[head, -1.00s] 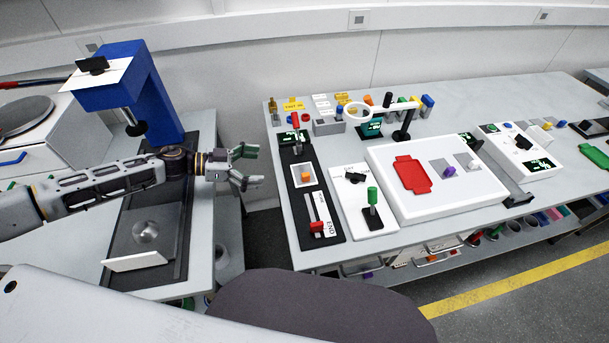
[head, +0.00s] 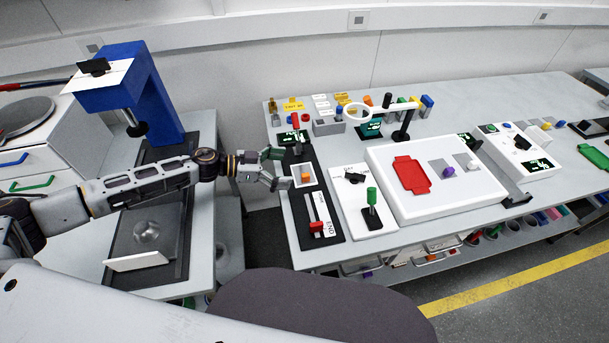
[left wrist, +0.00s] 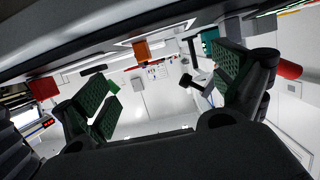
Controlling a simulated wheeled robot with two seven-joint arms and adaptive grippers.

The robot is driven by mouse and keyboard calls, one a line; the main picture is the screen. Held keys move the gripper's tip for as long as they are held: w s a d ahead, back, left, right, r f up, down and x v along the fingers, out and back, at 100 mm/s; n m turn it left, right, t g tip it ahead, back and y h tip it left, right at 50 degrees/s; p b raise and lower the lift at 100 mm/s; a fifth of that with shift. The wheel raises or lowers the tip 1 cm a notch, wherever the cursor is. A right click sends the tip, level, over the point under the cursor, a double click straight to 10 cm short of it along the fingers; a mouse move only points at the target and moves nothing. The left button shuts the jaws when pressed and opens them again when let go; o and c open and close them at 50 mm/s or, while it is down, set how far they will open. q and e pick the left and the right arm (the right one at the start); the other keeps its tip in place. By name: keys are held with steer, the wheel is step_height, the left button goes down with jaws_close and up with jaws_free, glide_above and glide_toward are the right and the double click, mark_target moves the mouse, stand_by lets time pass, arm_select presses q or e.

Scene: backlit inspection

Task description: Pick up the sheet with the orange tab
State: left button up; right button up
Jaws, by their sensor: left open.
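The sheet (head: 296,183) is a small pale square lying in a black panel (head: 327,235) at the left end of the right-hand bench. Its orange tab (head: 305,177) stands up from its middle. In the left wrist view an orange block (left wrist: 141,50), seemingly the tab, shows between and beyond the fingers. My left gripper (head: 279,168) is open and empty, just left of the sheet at the panel's edge, apart from the tab. In the wrist view my left gripper (left wrist: 165,88) has its green-padded fingers spread. My right gripper is not in view.
A red slider handle (head: 317,227) and a red-topped lever (head: 295,121) flank the sheet on the panel. A green-knobbed lever (head: 372,196) stands to the right. A white light box (head: 440,206) holds a red plate (head: 411,174). A magnifier (head: 357,112) stands behind.

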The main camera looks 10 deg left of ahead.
mark_target(299, 168)
arm_select(q)
steer(key=shift+d, duration=0.1)
steer(key=shift+w+d+f, duration=0.15)
steer(key=shift+d, duration=0.05)
steer(key=shift+w+d+f, duration=0.2)
steer(key=shift+w+d, duration=0.05)
steer(key=shift+d, duration=0.2)
steer(key=shift+w+d+f, duration=0.3)
steer(key=shift+d+f, duration=0.05)
steer(key=shift+d, duration=0.15)
steer(key=shift+w+d+f, duration=0.2)
steer(key=shift+w+d, duration=0.1)
steer(key=shift+d, duration=0.3)
steer(key=shift+w+d+f, duration=0.15)
steer(key=shift+d, duration=0.2)
steer(key=c, duration=0.9)
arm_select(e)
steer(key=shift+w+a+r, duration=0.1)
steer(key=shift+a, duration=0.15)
